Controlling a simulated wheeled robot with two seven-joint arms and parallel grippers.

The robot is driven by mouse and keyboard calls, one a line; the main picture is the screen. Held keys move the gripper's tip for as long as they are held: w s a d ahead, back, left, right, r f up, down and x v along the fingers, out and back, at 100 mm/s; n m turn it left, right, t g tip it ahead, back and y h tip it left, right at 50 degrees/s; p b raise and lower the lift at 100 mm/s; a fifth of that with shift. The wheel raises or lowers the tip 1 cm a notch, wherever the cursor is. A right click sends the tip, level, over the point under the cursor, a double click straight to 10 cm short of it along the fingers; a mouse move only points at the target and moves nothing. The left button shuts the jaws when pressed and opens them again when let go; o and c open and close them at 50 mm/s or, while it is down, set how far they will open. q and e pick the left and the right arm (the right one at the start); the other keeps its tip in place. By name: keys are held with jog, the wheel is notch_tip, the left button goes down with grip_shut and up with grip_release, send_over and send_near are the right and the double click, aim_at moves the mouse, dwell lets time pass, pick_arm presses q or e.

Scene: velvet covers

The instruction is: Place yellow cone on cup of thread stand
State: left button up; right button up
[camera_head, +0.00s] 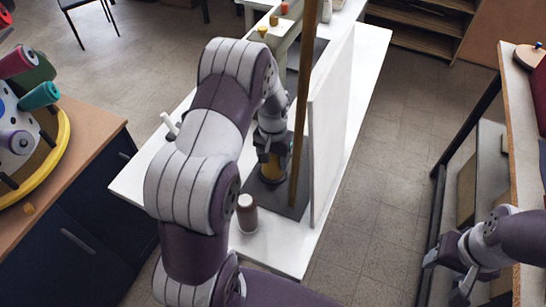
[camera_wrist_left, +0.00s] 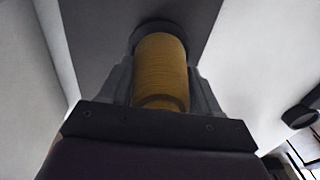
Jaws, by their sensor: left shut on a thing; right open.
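The yellow cone (camera_wrist_left: 160,75) sits between the fingers of my left gripper (camera_wrist_left: 162,95), which is shut on it. In the head view, only part of the cone (camera_head: 277,168) shows below my left gripper (camera_head: 272,158). A dark round cup (camera_wrist_left: 142,32) lies right behind the cone's far end in the left wrist view. I cannot tell whether they touch. The thread stand has a dark flat base (camera_head: 292,208) and a tall wooden pole (camera_head: 304,90), close beside my left gripper. My right gripper (camera_head: 446,272) is open and empty at the lower right.
A white panel (camera_head: 331,125) stands just right of the pole. A rack of coloured spools (camera_head: 40,97) is at the left. A shelf unit (camera_head: 508,130) borders the right side.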

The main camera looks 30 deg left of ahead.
pick_arm(q)
jog(key=o, duration=1.1)
jog(key=shift+f, duration=0.1)
notch_tip(320, 180, up, 12)
jog(key=shift+r, duration=0.2)
